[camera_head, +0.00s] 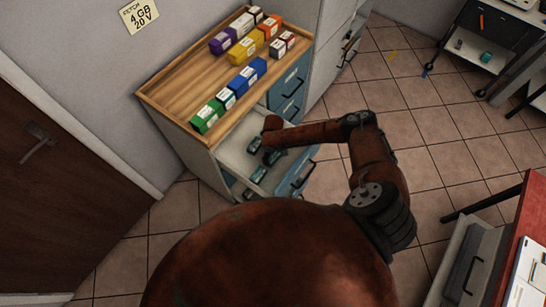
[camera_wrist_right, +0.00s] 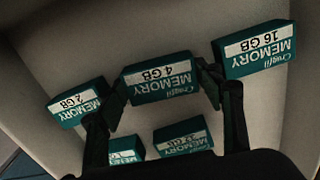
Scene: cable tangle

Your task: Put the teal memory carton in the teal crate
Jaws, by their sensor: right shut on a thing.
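My right gripper (camera_head: 270,150) reaches down into an open drawer (camera_head: 229,152) of the cabinet. In the right wrist view my right gripper (camera_wrist_right: 165,86) is shut on a teal memory carton labelled 4 GB (camera_wrist_right: 160,72), one finger at each end. Whether it is lifted off the drawer floor I cannot tell. Other teal memory cartons lie around it: a 2 GB one (camera_wrist_right: 77,103), a 16 GB one (camera_wrist_right: 254,50), a 32 GB one (camera_wrist_right: 183,139) and one with its label partly hidden (camera_wrist_right: 126,151). I cannot make out a teal crate. My left gripper is not in view.
A wall note (camera_head: 140,15) reads "FETCH 4 GB 20 V". Coloured cartons stand on the wooden cabinet top (camera_head: 178,93). A dark cart (camera_head: 487,35) stands at the back right, a red-topped desk (camera_head: 520,215) at the right. The tiled floor (camera_head: 440,130) between is mostly open.

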